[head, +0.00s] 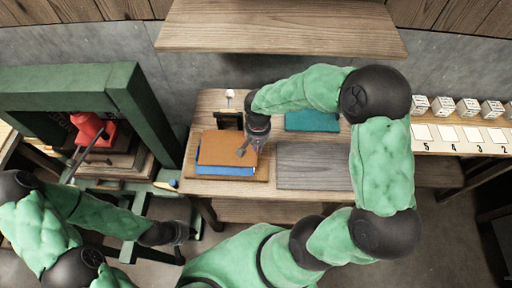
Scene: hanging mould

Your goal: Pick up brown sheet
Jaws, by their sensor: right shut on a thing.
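The brown sheet (220,143) is on or just above a blue sheet (226,171), over a wooden board (190,173) at the left of the table. My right gripper (242,151) reaches down over the sheet's right edge and is shut on it. The gripper hides part of that edge. I cannot tell whether the sheet is lifted clear of the blue one. My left gripper (181,237) is low at the left, in front of the table and away from the sheets. Its fingers are too small and dark to read.
A green press (130,105) with a red part stands left. A grey board (312,165) and a teal sheet (312,121) lie right of the sheets. A wooden shelf (280,25) overhangs the back. White cubes (442,106) and numbered cards (447,133) line the right-hand ledge.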

